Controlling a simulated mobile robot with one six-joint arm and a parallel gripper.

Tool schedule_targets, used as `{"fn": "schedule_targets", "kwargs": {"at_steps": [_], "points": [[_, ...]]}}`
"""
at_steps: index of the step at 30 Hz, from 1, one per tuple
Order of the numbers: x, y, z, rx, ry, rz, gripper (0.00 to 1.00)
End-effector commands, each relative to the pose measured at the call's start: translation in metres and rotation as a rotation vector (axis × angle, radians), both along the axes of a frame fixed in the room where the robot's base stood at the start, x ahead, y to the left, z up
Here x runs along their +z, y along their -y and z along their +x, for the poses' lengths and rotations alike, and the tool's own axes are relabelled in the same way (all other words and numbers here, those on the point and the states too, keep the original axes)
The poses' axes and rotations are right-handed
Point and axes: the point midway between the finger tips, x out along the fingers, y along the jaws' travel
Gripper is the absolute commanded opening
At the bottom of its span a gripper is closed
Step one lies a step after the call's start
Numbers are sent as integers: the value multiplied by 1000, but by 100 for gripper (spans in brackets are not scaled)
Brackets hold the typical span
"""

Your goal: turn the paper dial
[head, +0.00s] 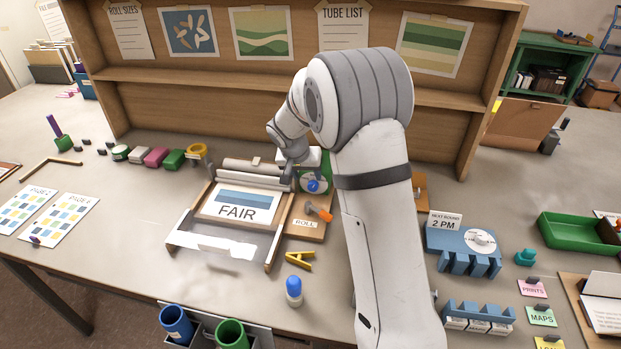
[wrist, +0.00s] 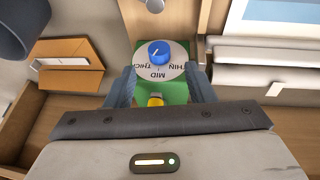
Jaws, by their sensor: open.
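The paper dial is a blue knob (wrist: 159,52) on a round white plate (wrist: 150,66) printed THIN, MID and THICK. It sits on a green panel (wrist: 174,93). In the head view the blue knob (head: 313,186) shows right of the FAIR print, beside the press. My gripper (wrist: 162,76) is open, with its two grey fingers on either side of the lower part of the dial plate in the wrist view. The knob lies between and slightly beyond the fingertips. I cannot tell whether a finger touches the plate. A small yellow part (wrist: 155,100) shows between the fingers.
The press with the FAIR sheet (head: 238,203) is left of the dial. An orange handle (head: 319,212) stands just in front, by the ROLL label. The wooden shelf (head: 250,83) rises behind.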

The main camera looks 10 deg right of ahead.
Motion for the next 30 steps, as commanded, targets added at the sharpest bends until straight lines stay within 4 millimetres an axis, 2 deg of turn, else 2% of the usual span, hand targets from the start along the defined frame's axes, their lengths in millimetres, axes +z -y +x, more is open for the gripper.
{"fn": "schedule_targets", "kwargs": {"at_steps": [6,10,15,23,30], "points": [[-33,10,10,-1,-5,0,49],[-48,15,15,-2,-5,-1,49],[-57,18,18,-3,-3,1,49],[-58,19,19,-3,-1,1,49],[-58,19,18,-4,-2,0,29]]}}
